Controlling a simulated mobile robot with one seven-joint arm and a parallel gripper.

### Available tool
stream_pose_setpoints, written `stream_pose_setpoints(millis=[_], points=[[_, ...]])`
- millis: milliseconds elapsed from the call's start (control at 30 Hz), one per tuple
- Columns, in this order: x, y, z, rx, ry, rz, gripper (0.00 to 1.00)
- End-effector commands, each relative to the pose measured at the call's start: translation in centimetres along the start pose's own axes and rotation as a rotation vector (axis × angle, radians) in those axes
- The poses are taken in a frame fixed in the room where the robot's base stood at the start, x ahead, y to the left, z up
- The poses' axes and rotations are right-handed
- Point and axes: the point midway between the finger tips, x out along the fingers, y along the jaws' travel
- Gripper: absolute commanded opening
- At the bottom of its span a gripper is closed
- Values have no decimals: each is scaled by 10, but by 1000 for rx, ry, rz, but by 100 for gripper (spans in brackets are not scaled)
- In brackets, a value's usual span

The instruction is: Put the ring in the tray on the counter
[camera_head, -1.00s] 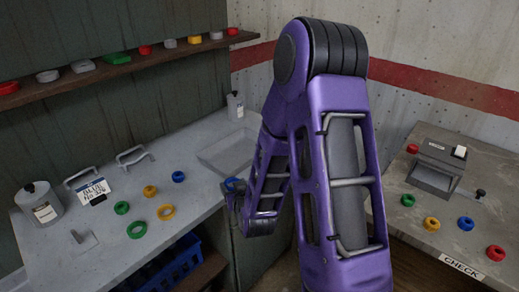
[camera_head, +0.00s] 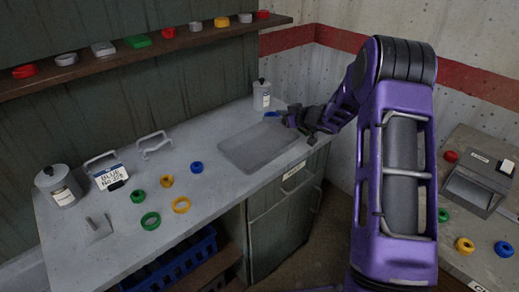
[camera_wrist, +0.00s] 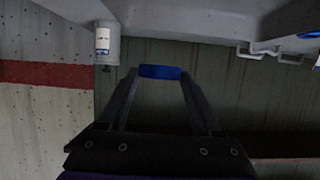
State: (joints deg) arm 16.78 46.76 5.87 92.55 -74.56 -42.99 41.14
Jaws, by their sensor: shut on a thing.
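My gripper (camera_head: 281,116) is shut on a blue ring (camera_head: 271,115), which shows between the fingertips in the wrist view (camera_wrist: 161,72). In the head view it holds the ring by the far right corner of the shallow grey tray (camera_head: 262,147) in the counter (camera_head: 150,196). The tray's visible floor looks empty. The exact height of the ring above the counter is hard to tell. Another blue ring (camera_head: 196,167) lies on the counter left of the tray. A sign (camera_head: 111,176) reading "BLUE" stands further left.
Green (camera_head: 150,221) and yellow (camera_head: 181,205) rings lie on the counter's left part. A canister (camera_head: 262,96) stands behind the tray near my gripper. A shelf (camera_head: 140,53) with several items runs along the wall. A second counter with a grey device (camera_head: 478,184) is at right.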

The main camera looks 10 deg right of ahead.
Motion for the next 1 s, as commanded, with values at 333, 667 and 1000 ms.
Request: stream_pose_setpoints(millis=[333, 667, 1000], points=[[15, 18, 35, -4, -1, -28, 11], [28, 17, 66, -8, 2, -27, 11], [39, 18, 93, -10, 2, -26, 11]])
